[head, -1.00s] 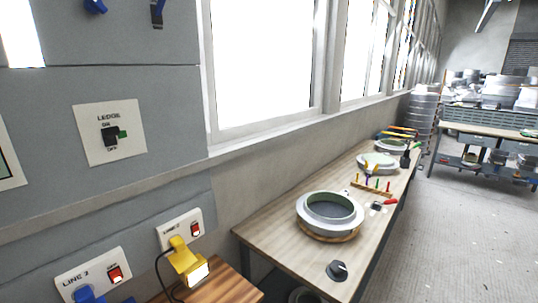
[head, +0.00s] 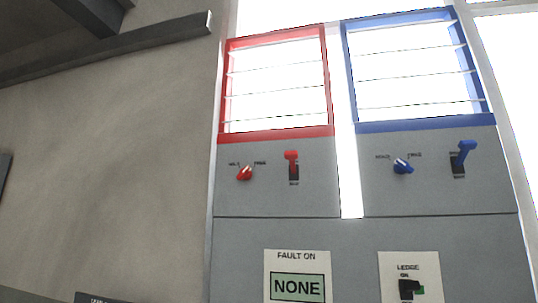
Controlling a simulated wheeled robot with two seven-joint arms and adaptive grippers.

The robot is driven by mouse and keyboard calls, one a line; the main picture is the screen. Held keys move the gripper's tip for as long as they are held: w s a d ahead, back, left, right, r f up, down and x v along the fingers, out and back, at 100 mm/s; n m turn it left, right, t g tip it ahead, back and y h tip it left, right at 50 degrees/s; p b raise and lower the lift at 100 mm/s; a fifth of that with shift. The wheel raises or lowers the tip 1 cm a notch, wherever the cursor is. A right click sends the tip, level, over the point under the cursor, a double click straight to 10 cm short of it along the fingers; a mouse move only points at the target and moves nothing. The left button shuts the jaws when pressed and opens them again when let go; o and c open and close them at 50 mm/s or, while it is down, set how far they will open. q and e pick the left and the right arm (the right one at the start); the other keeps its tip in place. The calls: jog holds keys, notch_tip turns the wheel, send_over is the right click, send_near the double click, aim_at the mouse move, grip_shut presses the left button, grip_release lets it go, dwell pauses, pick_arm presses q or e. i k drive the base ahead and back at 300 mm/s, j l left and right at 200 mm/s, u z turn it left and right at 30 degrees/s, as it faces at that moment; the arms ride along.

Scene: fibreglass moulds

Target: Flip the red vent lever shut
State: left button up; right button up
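The red vent lever (head: 292,160) is on the grey wall panel, below the red-framed louvre vent (head: 277,83). Its red handle sits at the top of a dark slot, with a small label beneath. A red knob (head: 244,173) is to its left, between two small labels. The slats of the red vent show as thin, spaced lines with bright light between them. Neither of my grippers shows in the head view.
To the right are a blue-framed vent (head: 425,126), a blue knob (head: 403,166) and a blue lever (head: 464,154). Below are a display reading NONE (head: 297,287) and a LEDGE switch (head: 409,288). Bare wall (head: 110,150) fills the left.

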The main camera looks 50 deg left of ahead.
aim_at(291, 156)
jog(key=u, duration=1.5)
